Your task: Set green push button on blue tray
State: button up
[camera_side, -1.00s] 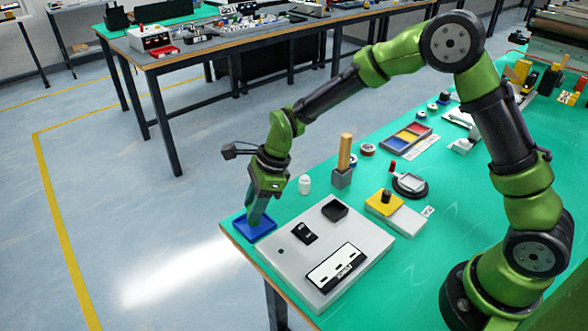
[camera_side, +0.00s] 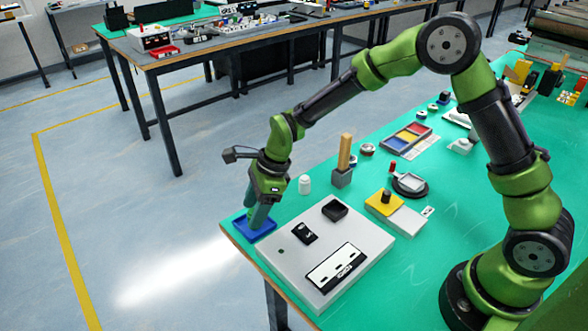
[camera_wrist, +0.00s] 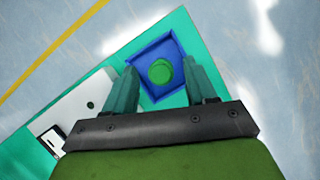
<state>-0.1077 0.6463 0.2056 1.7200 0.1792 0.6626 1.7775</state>
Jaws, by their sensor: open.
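The blue tray (camera_side: 262,231) lies at the near left corner of the green table, and it also shows in the wrist view (camera_wrist: 143,57). The green push button (camera_wrist: 160,71) sits inside the tray, near its middle, in the wrist view; the fingers hide it in the side view. My gripper (camera_side: 257,221) is over the tray, pointing down. In the wrist view its two fingers (camera_wrist: 165,78) are spread apart on either side of the button, with a gap to it on each side.
A grey panel box (camera_side: 372,240) with a black switch stands right beside the tray. The table edge is close to the tray's left side.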

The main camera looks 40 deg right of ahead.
jog(key=s+d+r+n+t, duration=0.1)
jog(key=s+d+r+n, duration=0.2)
jog(key=r, duration=0.6)
jog(key=s+d+r+n, duration=0.2)
jog(key=s+d+r, duration=0.25)
jog(key=r, duration=0.35)
jog(key=s+d+r+n+t+h, duration=0.1)
jog(key=s+d+r+n+t, duration=0.1)
jog(key=s+d+n, duration=0.2)
jog(key=s+d+r+n+t+h, duration=0.1)
jog(key=s+d+n, duration=0.3)
jog(key=s+n, duration=0.5)
jog(key=shift+s+r+n+t, duration=0.3)
jog(key=shift+s+r+t, duration=0.2)
jog(key=shift+s+t, duration=0.35)
